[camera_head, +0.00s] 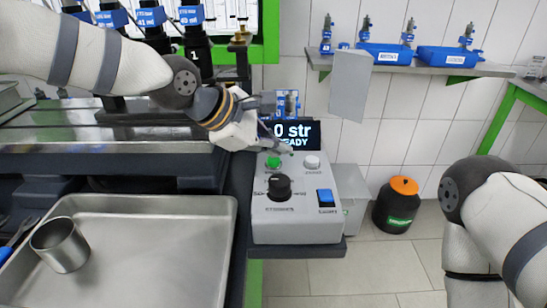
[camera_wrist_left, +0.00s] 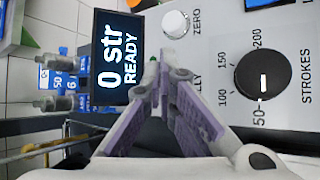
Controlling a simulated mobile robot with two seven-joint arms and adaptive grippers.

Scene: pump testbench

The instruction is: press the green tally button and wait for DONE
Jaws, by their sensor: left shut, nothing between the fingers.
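The green tally button (camera_head: 273,162) sits at the upper left of the grey control box (camera_head: 262,225). The display (camera_head: 304,131) behind it reads "0 str READY", also in the left wrist view (camera_wrist_left: 116,60). My left gripper (camera_head: 284,149) is shut and empty, its fingertips close above the box top near the green button. My right gripper is out of view.
A white zero button (camera_head: 312,162), a black strokes knob (camera_head: 278,188) and a blue switch (camera_head: 326,197) share the panel. A metal tray (camera_head: 180,290) with a steel cup (camera_head: 60,245) lies at left. A black canister (camera_head: 397,210) with an orange lid stands on the floor.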

